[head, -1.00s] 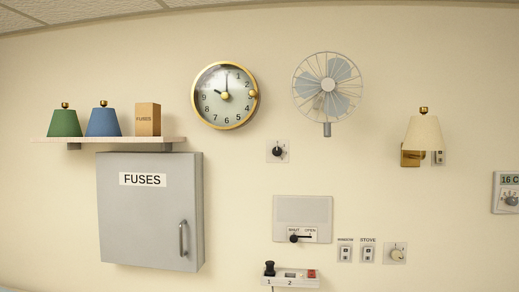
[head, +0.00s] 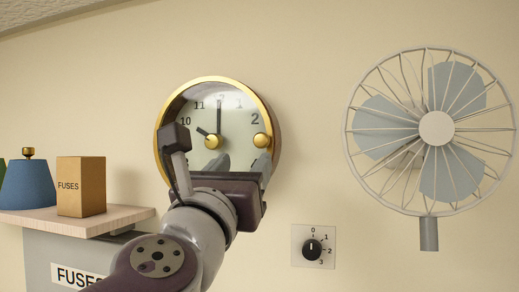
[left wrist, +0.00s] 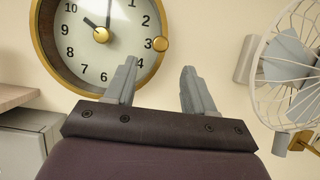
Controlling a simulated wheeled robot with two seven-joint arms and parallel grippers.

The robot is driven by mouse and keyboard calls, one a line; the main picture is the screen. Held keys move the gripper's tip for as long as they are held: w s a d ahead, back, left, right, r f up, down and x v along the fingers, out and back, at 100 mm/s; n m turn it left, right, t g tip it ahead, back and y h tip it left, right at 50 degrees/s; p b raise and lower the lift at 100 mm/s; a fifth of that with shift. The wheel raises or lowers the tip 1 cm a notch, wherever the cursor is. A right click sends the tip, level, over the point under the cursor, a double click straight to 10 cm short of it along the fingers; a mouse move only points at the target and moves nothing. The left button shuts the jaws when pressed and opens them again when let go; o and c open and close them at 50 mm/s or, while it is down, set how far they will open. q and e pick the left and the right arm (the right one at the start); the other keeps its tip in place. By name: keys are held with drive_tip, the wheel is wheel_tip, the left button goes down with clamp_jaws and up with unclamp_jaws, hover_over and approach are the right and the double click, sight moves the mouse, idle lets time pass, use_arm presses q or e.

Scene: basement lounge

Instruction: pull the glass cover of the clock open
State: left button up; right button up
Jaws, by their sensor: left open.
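The round clock (head: 236,105) hangs on the wall with a gold rim and a white face. A small gold knob (head: 262,141) sits at the right side of its rim, near the 3. The glass cover looks shut over the face. My left gripper (head: 213,160) is in front of the clock's lower part in the head view and hides its lower numerals. In the left wrist view the clock (left wrist: 80,62) and its knob (left wrist: 160,44) show beyond and above the fingertips (left wrist: 159,68). The jaws are open and empty, apart from the knob. My right gripper is not in view.
A wall fan (head: 437,128) in a wire cage is right of the clock. A rotary switch (head: 313,248) is below, between them. At left, a shelf (head: 120,219) holds a fuses box (head: 81,187) and a blue shade (head: 27,185), above a grey cabinet (head: 45,262).

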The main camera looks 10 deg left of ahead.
sight(260, 142)
use_arm(q)
drive_tip(key=p+x, duration=0.1)
drive_tip(key=x, duration=0.3)
drive_tip(key=p+x, duration=0.1)
drive_tip(key=x, duration=0.4)
drive_tip(key=shift+w+f, duration=0.1)
drive_tip(key=shift+w, duration=0.25)
drive_tip(key=shift+s, duration=0.45)
drive_tip(key=shift+w, duration=0.2)
clamp_jaws()
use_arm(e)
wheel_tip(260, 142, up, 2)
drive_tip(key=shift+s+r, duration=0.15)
